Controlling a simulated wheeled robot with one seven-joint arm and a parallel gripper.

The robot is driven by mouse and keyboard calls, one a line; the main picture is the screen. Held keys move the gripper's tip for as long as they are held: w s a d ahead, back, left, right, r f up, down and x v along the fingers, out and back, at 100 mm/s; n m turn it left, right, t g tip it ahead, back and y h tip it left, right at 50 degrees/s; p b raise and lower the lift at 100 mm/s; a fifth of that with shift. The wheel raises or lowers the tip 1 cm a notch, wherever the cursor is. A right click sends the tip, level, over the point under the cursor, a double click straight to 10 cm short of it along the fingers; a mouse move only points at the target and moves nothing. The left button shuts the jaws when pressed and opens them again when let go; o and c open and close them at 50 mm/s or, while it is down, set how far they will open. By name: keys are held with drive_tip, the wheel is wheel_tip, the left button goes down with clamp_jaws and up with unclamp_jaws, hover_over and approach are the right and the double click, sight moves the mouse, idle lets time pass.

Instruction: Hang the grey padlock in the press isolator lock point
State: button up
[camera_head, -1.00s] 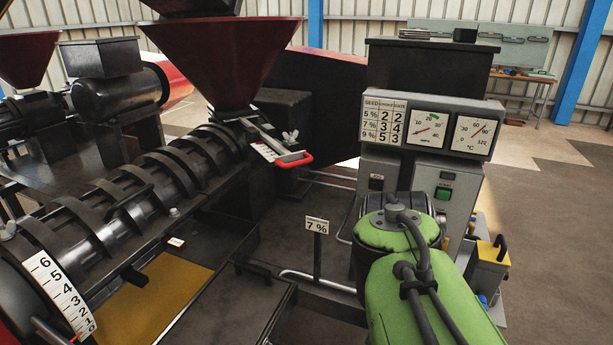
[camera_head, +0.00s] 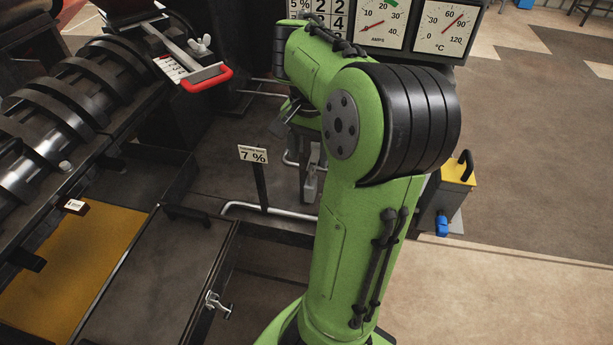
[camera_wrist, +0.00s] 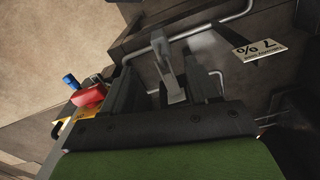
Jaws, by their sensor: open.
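My gripper (camera_head: 308,185) points down beside the press frame, left of my green arm; it is open. In the wrist view its dark fingers (camera_wrist: 165,78) stand apart, with a pale grey upright piece (camera_wrist: 168,62) between them. I cannot tell whether that piece is the padlock or part of the machine. A yellow box (camera_head: 455,178) with a black handle stands right of my arm, with a blue item (camera_head: 442,224) low beside it. The wrist view also shows the blue item (camera_wrist: 70,82) and a red block (camera_wrist: 88,97). I cannot make out the grey padlock or the isolator lock point for certain.
A 7 % sign (camera_head: 253,155) stands on a post left of my gripper. A white pipe (camera_head: 265,211) runs low there. The gauge panel (camera_head: 410,25) is behind my arm.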

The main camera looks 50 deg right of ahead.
sight(310, 170)
wheel_tip(310, 170, down, 9)
drive_tip(key=b, duration=0.2)
drive_tip(key=shift+b, duration=0.3)
drive_tip(key=shift+r, duration=0.1)
clamp_jaws()
unclamp_jaws()
drive_tip(key=shift+r, duration=0.1)
wheel_tip(310, 170, up, 16)
drive_tip(key=p, duration=0.6)
drive_tip(key=shift+f+p, duration=0.2)
drive_tip(key=shift+p, duration=0.2)
